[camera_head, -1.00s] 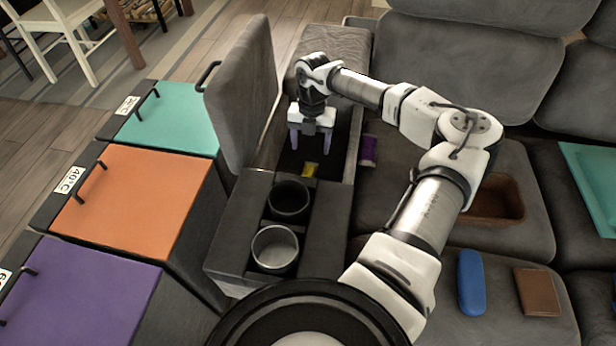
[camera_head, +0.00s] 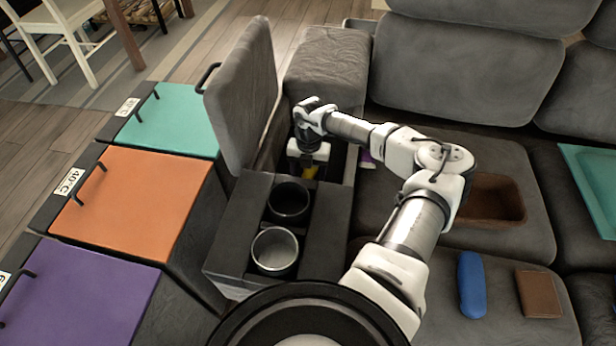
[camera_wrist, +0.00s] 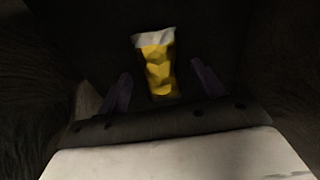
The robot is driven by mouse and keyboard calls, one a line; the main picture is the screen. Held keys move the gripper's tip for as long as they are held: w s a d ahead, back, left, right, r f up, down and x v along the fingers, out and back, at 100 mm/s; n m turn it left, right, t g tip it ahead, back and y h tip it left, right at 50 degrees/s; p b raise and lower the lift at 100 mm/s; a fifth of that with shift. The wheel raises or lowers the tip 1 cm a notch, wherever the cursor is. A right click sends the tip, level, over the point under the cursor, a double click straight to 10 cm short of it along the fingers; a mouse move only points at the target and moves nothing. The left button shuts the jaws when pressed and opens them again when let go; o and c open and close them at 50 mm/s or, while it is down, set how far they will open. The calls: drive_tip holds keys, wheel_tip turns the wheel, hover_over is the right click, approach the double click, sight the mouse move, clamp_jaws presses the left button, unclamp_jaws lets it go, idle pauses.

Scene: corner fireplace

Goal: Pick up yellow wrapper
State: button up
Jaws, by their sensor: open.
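The yellow wrapper (camera_wrist: 157,68) lies in the dark open compartment of the sofa console. In the wrist view it is yellow with a pale top end and sits between and just beyond the two purple fingertips. In the head view only a small yellow bit of it (camera_head: 309,172) shows beside my gripper (camera_head: 306,168), which is lowered into the compartment. My gripper also shows in the wrist view (camera_wrist: 160,90), with its fingers apart on either side of the wrapper and nothing held. The fingertips are hidden in the head view.
The console's raised lid (camera_head: 243,95) stands left of my gripper. Two cup holders (camera_head: 289,201) are in front of the compartment. A purple packet (camera_head: 367,159) lies to its right. A brown basket (camera_head: 490,200), blue case (camera_head: 471,284) and brown wallet (camera_head: 538,293) rest on the sofa.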

drive_tip(key=shift+c, duration=0.2)
drive_tip(key=c, duration=1.1)
drive_tip(key=shift+o, duration=0.2)
